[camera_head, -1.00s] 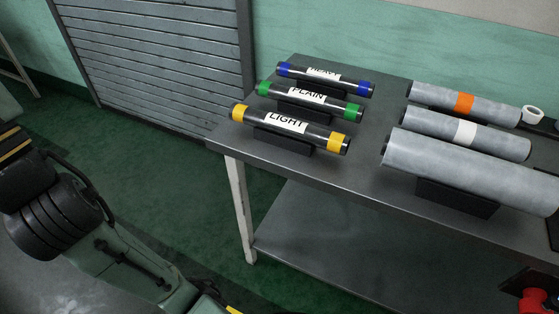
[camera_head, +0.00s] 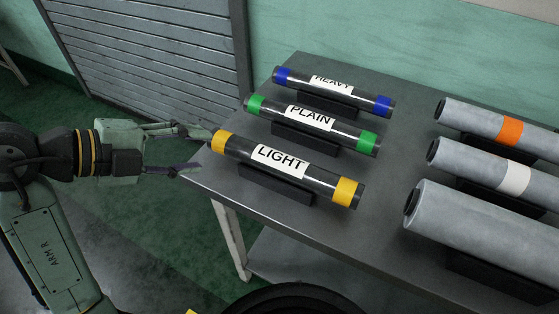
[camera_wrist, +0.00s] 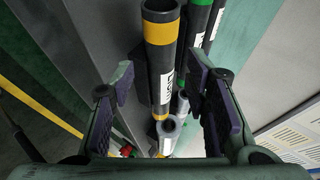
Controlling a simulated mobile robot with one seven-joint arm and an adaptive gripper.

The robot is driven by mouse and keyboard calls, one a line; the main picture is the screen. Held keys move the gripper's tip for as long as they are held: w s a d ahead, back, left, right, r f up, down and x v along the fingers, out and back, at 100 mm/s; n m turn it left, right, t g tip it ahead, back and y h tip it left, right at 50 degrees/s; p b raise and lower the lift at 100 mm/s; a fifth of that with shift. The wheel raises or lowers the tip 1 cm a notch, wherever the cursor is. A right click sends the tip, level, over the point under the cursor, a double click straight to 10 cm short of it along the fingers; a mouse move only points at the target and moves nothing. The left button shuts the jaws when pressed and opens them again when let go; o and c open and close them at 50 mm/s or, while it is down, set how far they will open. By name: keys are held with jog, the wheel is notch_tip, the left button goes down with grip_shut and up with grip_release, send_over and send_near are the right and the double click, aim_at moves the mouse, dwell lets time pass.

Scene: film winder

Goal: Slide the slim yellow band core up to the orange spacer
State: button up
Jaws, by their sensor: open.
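The slim core with yellow bands (camera_head: 315,177), labelled LIGHT, lies on a dark cradle near the table's left edge. My gripper (camera_head: 201,151) is open and empty, just left of the core's near-left end, with its fingers pointing along the core. In the wrist view the core (camera_wrist: 162,65) runs away between my two open fingers, its hollow end toward the top; contact is not visible. An orange band (camera_head: 510,132) shows around a grey roll (camera_head: 465,115) at the back right. I cannot tell whether this band is the orange spacer.
A grey roll with a white band (camera_head: 513,178) and a thicker grey roll (camera_head: 480,235) lie right. Bare grey tabletop (camera_head: 385,215) separates cores and rolls.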

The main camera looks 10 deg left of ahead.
aim_at(226, 148)
jog(key=p+x, duration=0.2)
jog(key=x, duration=0.7)
jog(key=shift+w+a, duration=0.2)
jog(key=shift+c, duration=0.2)
jog(key=c, duration=0.9)
jog(key=shift+r, duration=0.1)
notch_tip(226, 148, up, 28)
jog(key=shift+b, duration=0.9)
